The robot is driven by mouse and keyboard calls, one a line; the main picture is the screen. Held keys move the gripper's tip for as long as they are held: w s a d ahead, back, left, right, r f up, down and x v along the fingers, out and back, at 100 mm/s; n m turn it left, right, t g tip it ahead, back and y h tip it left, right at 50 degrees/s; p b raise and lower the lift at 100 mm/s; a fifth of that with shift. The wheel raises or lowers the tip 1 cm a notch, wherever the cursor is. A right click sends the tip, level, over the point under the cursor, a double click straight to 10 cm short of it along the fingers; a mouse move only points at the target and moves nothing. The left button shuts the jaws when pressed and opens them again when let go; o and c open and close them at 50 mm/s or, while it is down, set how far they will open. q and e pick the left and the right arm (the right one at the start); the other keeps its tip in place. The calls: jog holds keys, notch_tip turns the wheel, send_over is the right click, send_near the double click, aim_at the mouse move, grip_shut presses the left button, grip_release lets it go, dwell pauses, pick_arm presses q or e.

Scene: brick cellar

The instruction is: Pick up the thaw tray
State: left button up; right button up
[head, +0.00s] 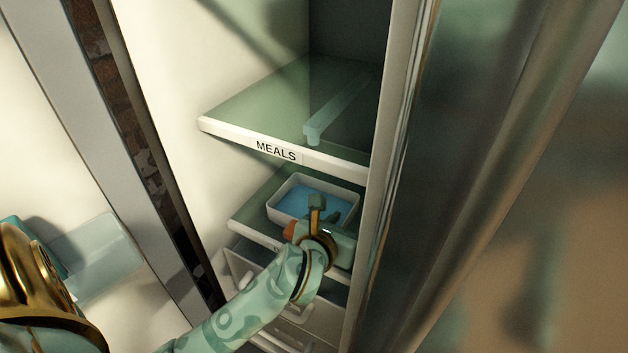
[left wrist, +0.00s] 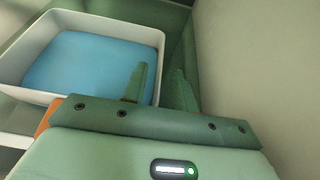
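The thaw tray (head: 294,202) is a white, shallow rectangular tray with a blue inside. It sits on the shelf under the MEALS shelf in the head view, and it fills the upper left of the left wrist view (left wrist: 75,70). My left gripper (head: 326,210) is at the tray's near right side. In the left wrist view its two green fingers (left wrist: 160,84) stand apart, one over the tray's inside and one outside its right wall. I cannot tell whether either touches the wall. My right gripper is not in view.
The MEALS shelf (head: 285,125) is close above the tray, with a pale bar-like shape on it. Drawers (head: 310,315) are below. The cabinet's upright edge (head: 385,150) stands close on the right. A pale wall (left wrist: 260,70) is right of the gripper in the wrist view.

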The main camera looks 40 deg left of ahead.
pick_arm(q)
jog(key=shift+w, duration=0.1)
grip_shut()
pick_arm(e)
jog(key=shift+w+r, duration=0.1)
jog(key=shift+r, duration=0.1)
pick_arm(q)
jog(key=shift+r, duration=0.2)
